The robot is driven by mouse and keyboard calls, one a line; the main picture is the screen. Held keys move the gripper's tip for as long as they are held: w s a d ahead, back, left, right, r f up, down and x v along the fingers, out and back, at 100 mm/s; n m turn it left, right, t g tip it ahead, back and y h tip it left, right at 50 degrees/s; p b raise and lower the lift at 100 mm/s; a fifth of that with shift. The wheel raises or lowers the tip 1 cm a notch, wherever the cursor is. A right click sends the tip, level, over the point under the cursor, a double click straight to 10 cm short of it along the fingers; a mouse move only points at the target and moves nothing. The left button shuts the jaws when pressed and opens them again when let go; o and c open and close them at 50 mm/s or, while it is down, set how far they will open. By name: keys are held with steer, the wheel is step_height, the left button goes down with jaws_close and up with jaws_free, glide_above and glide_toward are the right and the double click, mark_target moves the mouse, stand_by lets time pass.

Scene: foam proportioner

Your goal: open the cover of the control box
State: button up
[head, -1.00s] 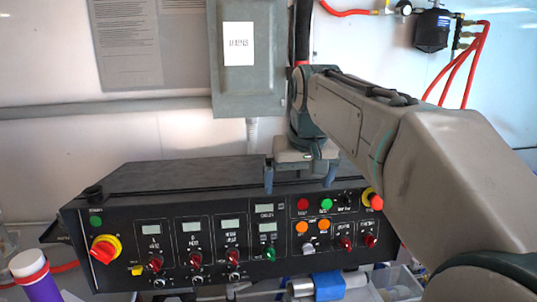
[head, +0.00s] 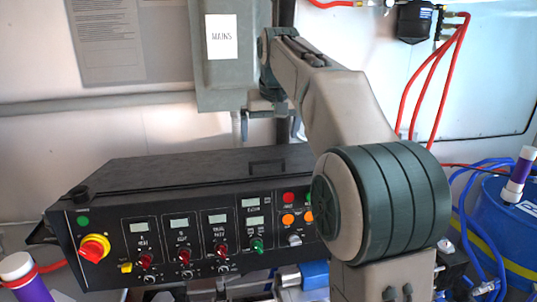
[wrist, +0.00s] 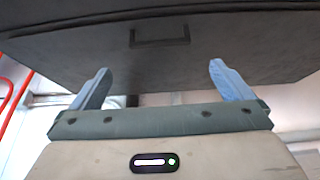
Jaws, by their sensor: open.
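The control box (head: 110,235) is a black console with a front panel of knobs, lamps and small displays. Its dark sloping cover (head: 150,175) lies shut on top. A bracket-shaped handle (head: 267,167) stands near the cover's front edge, and it also shows in the wrist view (wrist: 160,43). My gripper (head: 266,133) is open and empty, with its blue fingers apart. In the head view it appears above and behind the handle. In the wrist view my gripper (wrist: 160,82) has its fingers either side of the handle's line, apart from it. My arm hides the panel's right end.
A grey mains box (head: 222,60) is on the wall behind my gripper. Red hoses (head: 418,80) hang at the right wall. A blue drum (head: 505,230) with blue hoses stands at the right. A purple-labelled bottle (head: 30,275) is at the lower left.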

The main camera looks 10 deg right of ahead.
glide_above(268, 174)
step_height(268, 174, down, 8)
steer(key=shift+w+r+p, duration=0.1)
steer(key=shift+w+p, duration=0.05)
steer(key=shift+p, duration=0.3)
steer(key=c, duration=1.1)
steer(key=shift+w+f, duration=0.45)
steer(key=shift+w, duration=2.1)
steer(key=shift+w+f, duration=0.5)
steer(key=shift+w, duration=2.1)
steer(key=shift+w+f, duration=0.45)
steer(key=shift+w, duration=2.1)
steer(key=o, duration=1.1)
steer(key=shift+r, duration=0.1)
